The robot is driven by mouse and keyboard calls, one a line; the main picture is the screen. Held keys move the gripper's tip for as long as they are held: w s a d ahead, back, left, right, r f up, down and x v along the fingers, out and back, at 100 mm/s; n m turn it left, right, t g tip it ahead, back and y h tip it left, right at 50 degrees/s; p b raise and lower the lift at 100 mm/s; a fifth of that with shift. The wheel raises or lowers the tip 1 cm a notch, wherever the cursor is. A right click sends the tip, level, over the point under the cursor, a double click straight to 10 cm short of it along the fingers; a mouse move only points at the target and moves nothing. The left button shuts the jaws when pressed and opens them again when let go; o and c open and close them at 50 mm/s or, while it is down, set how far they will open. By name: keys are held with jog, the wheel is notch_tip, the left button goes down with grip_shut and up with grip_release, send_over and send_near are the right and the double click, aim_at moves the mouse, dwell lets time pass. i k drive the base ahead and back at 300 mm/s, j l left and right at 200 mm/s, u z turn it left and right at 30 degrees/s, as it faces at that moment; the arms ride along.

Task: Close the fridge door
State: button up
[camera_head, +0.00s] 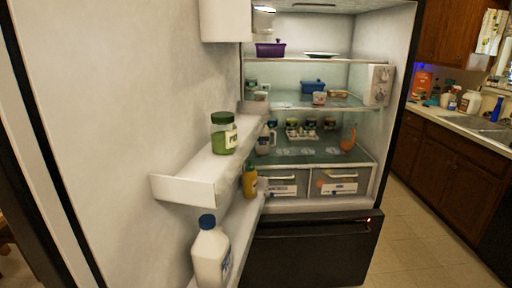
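The fridge door (130,95) stands wide open and fills the left side of the view, its white inner face towards me. Its door shelf (190,180) holds a green jar with a dark green lid (223,134). A mustard-coloured bottle (250,182) and a white jug with a blue cap (210,252) stand lower in the door. The fridge interior (335,75) is open to view, with shelves, drawers and food. The door's dark outer edge (35,160) shows at the far left. My gripper is not in view.
The closed dark freezer drawer (312,252) sits below the fridge compartment. At the right, wooden cabinets (440,160) carry a counter with a sink (495,134) and several bottles. The tiled floor (415,235) between fridge and cabinets looks clear.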

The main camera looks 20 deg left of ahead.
aim_at(110, 171)
jog(key=k+j+u, duration=0.1)
jog(key=j, duration=0.45)
jog(key=k+j+u, duration=0.1)
jog(key=j, duration=0.45)
jog(key=k+j+u, duration=0.1)
jog(key=j, duration=0.5)
jog(key=k+j+u, duration=0.15)
jog(key=j, duration=0.45)
jog(key=j+u, duration=0.25)
jog(key=u, duration=0.45)
jog(key=l+u, duration=0.1)
jog(key=u, duration=0.85)
jog(key=l+u, duration=0.15)
jog(key=u, duration=0.75)
